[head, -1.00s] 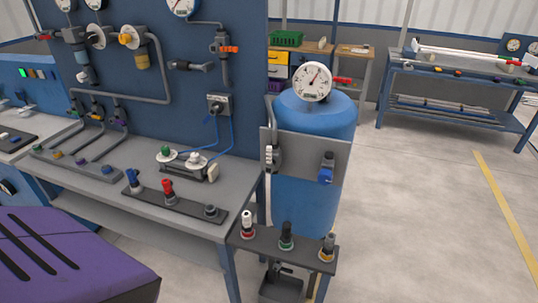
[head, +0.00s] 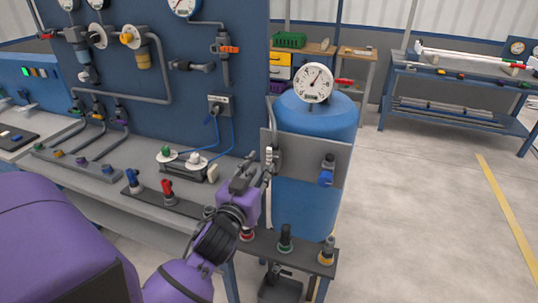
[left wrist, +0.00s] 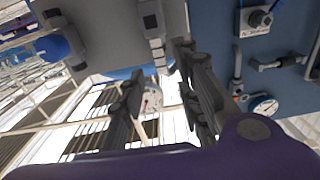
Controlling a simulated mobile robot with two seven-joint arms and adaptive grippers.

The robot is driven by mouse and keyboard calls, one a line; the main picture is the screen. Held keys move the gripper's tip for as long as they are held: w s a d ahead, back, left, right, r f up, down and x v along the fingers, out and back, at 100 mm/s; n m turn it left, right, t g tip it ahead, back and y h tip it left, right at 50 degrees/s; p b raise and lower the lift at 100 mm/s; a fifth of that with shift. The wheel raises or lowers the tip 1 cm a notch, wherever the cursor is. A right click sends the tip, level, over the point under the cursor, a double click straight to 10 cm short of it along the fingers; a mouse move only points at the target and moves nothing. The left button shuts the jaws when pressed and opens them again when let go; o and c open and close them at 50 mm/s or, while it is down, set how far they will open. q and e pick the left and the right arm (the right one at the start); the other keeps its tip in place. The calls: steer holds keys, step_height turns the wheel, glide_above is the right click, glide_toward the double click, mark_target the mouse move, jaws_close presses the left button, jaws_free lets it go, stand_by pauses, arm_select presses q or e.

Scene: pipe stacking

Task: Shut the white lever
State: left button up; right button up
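The white lever (head: 269,154) stands upright on the left valve of the grey plate (head: 305,157) in front of the blue tank (head: 316,120). In the left wrist view a pale lever (left wrist: 157,46) on that valve shows near the top middle. My left gripper (head: 256,172) is just left of and below the valve in the head view. In the left wrist view its two fingers (left wrist: 160,80) are spread, with nothing held between them. I cannot tell whether a finger touches the lever. My right gripper is not in view.
A blue-handled valve (head: 326,176) sits on the plate's right side. Below is a dark shelf (head: 265,245) with colour-ringed fittings. The workbench (head: 140,204) and blue panel (head: 150,110) are at left. A gauge (head: 313,82) tops the tank. Open floor (head: 420,220) lies right.

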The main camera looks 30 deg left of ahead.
mark_target(268, 156)
arm_select(q)
steer(key=x, duration=0.7)
steer(key=shift+w+p, duration=0.2)
steer(key=shift+p, duration=0.2)
jaws_close()
